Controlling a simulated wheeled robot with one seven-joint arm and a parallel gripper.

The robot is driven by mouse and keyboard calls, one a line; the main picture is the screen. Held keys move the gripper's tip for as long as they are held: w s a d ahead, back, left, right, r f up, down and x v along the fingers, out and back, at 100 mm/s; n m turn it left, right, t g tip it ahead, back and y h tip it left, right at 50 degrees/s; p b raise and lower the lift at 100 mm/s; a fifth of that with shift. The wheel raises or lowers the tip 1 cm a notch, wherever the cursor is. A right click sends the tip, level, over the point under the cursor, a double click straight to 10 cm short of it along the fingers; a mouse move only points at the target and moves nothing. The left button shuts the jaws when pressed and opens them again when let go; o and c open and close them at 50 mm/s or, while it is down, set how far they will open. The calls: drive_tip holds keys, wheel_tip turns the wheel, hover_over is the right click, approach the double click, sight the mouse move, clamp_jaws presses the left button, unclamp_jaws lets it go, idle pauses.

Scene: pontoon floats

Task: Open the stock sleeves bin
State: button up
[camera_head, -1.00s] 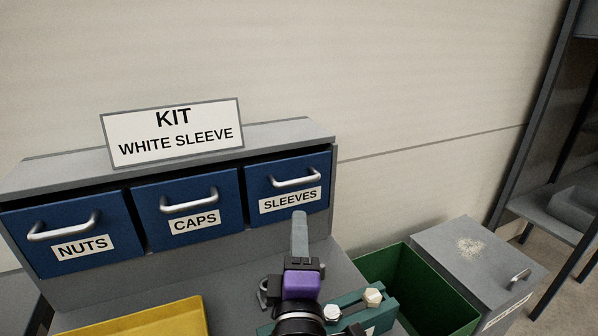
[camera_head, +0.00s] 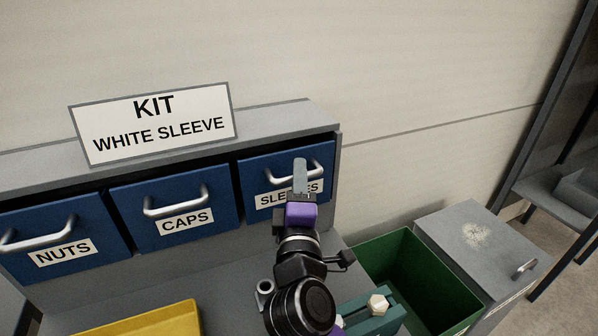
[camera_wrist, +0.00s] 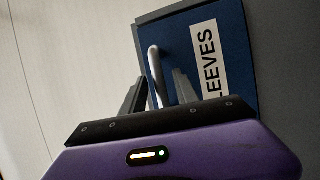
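The sleeves bin (camera_head: 262,172) is a blue drawer front with a silver bar handle and a white label, at the right end of a grey cabinet. It sits in line with its neighbours and looks closed. My gripper (camera_head: 300,166) is in front of its handle and hides part of the handle and label. In the wrist view, my gripper (camera_wrist: 159,92) has its two fingers apart, with the silver handle (camera_wrist: 155,72) showing between them. The sleeves bin (camera_wrist: 190,60) fills the background there. I cannot tell whether the fingers touch the handle.
The caps bin (camera_head: 140,213) and nuts bin (camera_head: 88,258) are to the left. A sign (camera_head: 152,122) reading KIT WHITE SLEEVE stands on top. Below are a yellow tray (camera_head: 150,322), a green open bin (camera_head: 385,262), a teal fixture (camera_head: 365,318) and a grey lidded box (camera_head: 475,245).

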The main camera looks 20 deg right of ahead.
drive_tip(key=shift+w+d, duration=0.2)
drive_tip(key=shift+w, duration=0.2)
drive_tip(key=shift+c, duration=0.5)
clamp_jaws()
idle(0.7)
